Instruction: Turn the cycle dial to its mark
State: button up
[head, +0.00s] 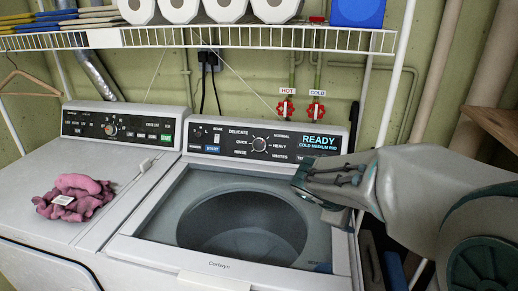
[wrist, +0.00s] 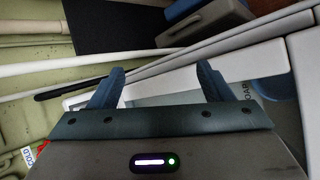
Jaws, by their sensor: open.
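The cycle dial (head: 259,144) is a small round knob on the black control panel (head: 225,140) of the right-hand machine, an open-topped washer. Words ring it: DELICATE, NORMAL, QUICK, HEAVY, RINSE and WHITES. Its pointer is too small to read. My gripper (head: 312,192) reaches in from the right over the right side of the washer opening, apart from the dial and below and right of it. In the wrist view my gripper (wrist: 158,86) has its two blue fingers spread with nothing between them. I cannot make out the dial in the wrist view.
The washer's display (head: 318,145) reads READY, COLD MEDIUM MID. Its tub (head: 242,226) is open. A dryer (head: 110,150) stands left with pink cloth (head: 75,196) on top. Red HOT and COLD valves (head: 286,107) are on the wall. A wire shelf (head: 230,36) hangs above.

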aim_at(259, 145)
jog(key=w+a+n+t+b, duration=0.1)
jog(key=w+a+n+t, duration=0.2)
jog(key=w+a+n, duration=0.2)
jog(key=w+a+f+n+t+b, duration=0.1)
jog(key=w+a+n+t, duration=0.3)
jog(key=w, duration=0.5)
jog(key=w+a+f+n+t+b, duration=0.1)
jog(key=w+a+n+t, duration=0.2)
jog(key=w+a+n, duration=0.4)
jog(key=shift+a+f+n, duration=0.25)
jog(key=shift+a+n, duration=0.05)
jog(key=shift+a, duration=0.05)
jog(key=w+a+n+t+y, duration=0.1)
jog(key=a+n, duration=0.1)
jog(key=a, duration=0.1)
jog(key=w+a+f+n+t+y, duration=0.1)
jog(key=a+n, duration=0.1)
jog(key=a+n+t+y+b, duration=0.1)
jog(key=a+n+y, duration=0.1)
jog(key=a, duration=0.1)
jog(key=shift+w+a+f, duration=0.35)
jog(key=shift+w, duration=0.35)
jog(key=w, duration=0.4)
jog(key=w+d+p, duration=0.1)
jog(key=w, duration=0.3)
jog(key=w+d+p, duration=0.1)
jog(key=w, duration=0.4)
jog(key=shift+d, duration=0.25)
jog(key=shift+s, duration=0.1)
jog(key=c, duration=1)
